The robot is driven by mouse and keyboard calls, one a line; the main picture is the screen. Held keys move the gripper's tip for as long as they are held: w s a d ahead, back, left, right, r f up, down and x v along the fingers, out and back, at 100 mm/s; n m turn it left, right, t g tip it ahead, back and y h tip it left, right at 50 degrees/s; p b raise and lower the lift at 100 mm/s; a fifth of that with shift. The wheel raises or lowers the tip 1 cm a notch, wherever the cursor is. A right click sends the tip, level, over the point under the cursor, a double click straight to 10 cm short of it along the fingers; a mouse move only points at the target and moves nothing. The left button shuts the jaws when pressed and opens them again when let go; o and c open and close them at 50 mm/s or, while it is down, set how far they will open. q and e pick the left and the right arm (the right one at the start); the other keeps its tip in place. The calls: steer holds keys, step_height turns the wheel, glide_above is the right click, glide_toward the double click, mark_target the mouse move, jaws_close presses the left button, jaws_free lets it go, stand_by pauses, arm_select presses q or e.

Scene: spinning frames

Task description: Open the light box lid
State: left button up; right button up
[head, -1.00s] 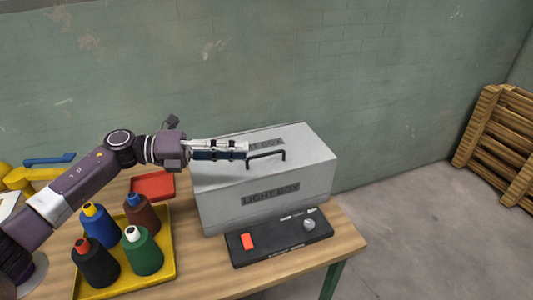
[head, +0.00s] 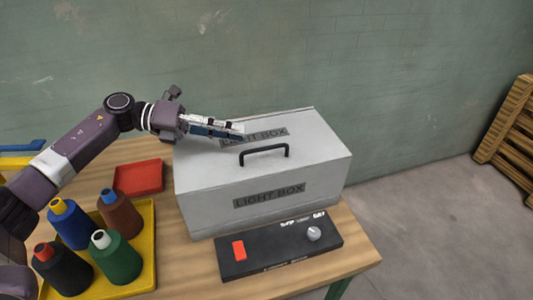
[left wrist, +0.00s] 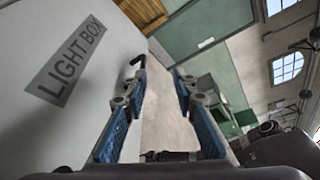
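The light box (head: 222,190) is a grey metal box with its lid (head: 315,135) shut, on the wooden table. A black handle (head: 264,151) stands on the lid, in front of a dark "LIGHT BOX" label (head: 270,135). My left gripper (head: 240,131) is above the lid, behind and left of the handle, covering the label's left end. In the left wrist view its blue-padded fingers (left wrist: 160,75) are apart with nothing between them. The handle (left wrist: 137,62) shows by the tip of the left finger there. Contact with the lid cannot be told. My right gripper is not in view.
A black control panel (head: 270,258) with a red switch and a knob lies in front of the box. A yellow tray (head: 146,225) with several thread cones and a red tray (head: 138,177) are at the left. Wooden pallets (head: 510,140) stand far right.

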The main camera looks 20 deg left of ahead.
mark_target(265, 149)
arm_select(q)
steer(key=f+b, duration=0.1)
steer(key=f, duration=0.1)
steer(key=f+b, duration=0.1)
steer(key=shift+w+f+b, duration=0.25)
steer(key=shift+f+b, duration=0.05)
steer(key=shift+f, duration=0.2)
steer(key=shift+d, duration=0.2)
steer(key=p+x, duration=0.2)
steer(key=x, duration=0.4)
steer(key=shift+d, duration=0.1)
steer(key=shift+w+d+f+p, duration=0.1)
steer(key=shift+w+d+p, duration=0.15)
steer(key=shift+d, duration=0.35)
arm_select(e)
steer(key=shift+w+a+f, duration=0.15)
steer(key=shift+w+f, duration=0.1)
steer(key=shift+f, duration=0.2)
arm_select(q)
jaws_close()
